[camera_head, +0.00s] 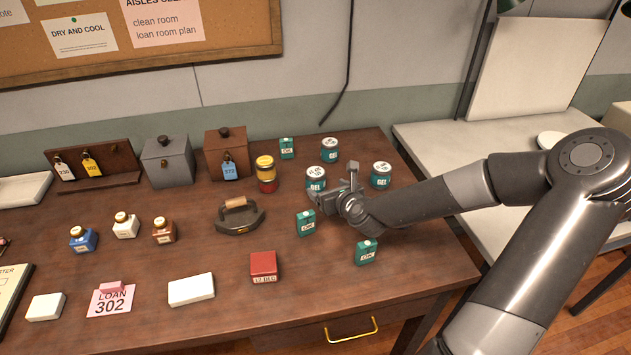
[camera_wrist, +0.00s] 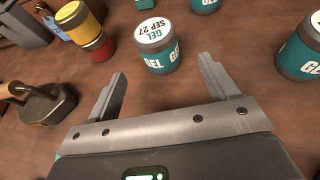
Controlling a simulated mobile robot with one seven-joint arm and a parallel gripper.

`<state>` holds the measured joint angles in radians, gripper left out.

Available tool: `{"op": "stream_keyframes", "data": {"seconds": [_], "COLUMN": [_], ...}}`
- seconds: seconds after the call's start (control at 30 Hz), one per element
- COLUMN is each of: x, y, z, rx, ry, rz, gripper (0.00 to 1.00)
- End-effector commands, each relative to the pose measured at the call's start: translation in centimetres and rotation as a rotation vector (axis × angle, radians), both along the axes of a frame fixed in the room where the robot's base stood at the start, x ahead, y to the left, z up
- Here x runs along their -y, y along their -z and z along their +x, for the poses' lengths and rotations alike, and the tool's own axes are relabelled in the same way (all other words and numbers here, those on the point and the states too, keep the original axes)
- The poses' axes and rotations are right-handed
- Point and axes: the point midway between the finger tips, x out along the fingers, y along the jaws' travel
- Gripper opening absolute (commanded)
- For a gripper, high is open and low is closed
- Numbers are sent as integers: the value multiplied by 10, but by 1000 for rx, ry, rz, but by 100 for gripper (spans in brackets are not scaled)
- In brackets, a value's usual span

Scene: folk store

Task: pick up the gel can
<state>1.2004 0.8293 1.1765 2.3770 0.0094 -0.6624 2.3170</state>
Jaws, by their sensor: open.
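Three teal gel cans with grey bands and white lids stand at the table's right end. The nearest-left gel can (camera_head: 315,184) is just ahead of my gripper (camera_head: 333,182). In the wrist view this gel can (camera_wrist: 161,62) stands upright, its lid reading "GEL SEP 27", beyond and between the open fingers of my gripper (camera_wrist: 162,70). A second gel can (camera_head: 381,182) stands to the right, partly cut off in the wrist view (camera_wrist: 300,58). A third gel can (camera_head: 330,156) is behind; its base shows in the wrist view (camera_wrist: 205,5). My gripper is empty.
A red-and-yellow jar (camera_head: 266,176) stands left of the near can. Small teal boxes (camera_head: 306,226) (camera_head: 366,256) (camera_head: 287,149) stand around. A flat iron (camera_head: 240,218) and a brown box (camera_head: 226,155) are further left. Bare wood (camera_head: 345,285) lies at the front.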

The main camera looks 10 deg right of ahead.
Motion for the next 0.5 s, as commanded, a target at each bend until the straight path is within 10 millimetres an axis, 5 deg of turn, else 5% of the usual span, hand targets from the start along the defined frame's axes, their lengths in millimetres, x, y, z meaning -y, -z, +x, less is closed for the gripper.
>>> {"op": "stream_keyframes", "data": {"seconds": [0.5], "x": [-10], "y": [17], "z": [40], "rx": [0], "ry": [-3], "rz": [-3], "gripper": [79]}}
